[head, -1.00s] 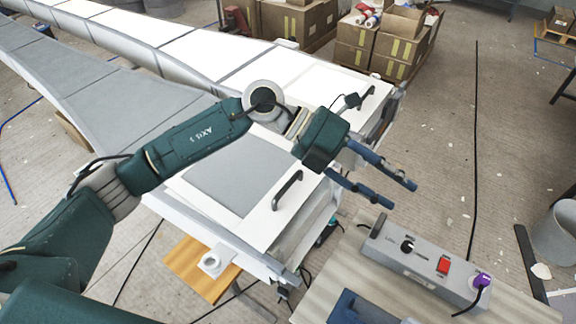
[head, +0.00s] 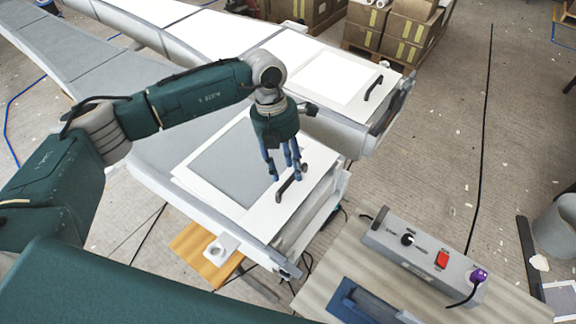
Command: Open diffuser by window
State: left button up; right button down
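Two long moulds end in flat white framed panels with dark bar handles. The near panel (head: 196,190) has a grey centre and its handle (head: 289,187) sits near its right edge. The far panel (head: 336,74) has a bright white centre and its handle (head: 372,88) is at its right end. Both lie flat. Which one is the diffuser by the window I cannot tell; no window shows. My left gripper (head: 285,172) points down at the near handle, fingers apart, close to it; contact is unclear. My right gripper is not in view.
A bench (head: 320,275) at the lower right bears a grey control box (head: 425,252) with a red switch and a purple plug. A wooden board (head: 200,256) lies below the near mould. Cardboard boxes (head: 405,40) stand behind.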

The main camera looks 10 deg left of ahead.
pick_arm(q)
jog(key=shift+s+d+f, duration=0.1)
jog(key=shift+d+f, duration=0.05)
jog(key=shift+f, duration=0.3)
jog(key=shift+s+d+f, duration=0.1)
jog(key=shift+f, duration=0.35)
jog(key=shift+w, duration=0.1)
jog(key=shift+c, duration=0.5)
grip_shut()
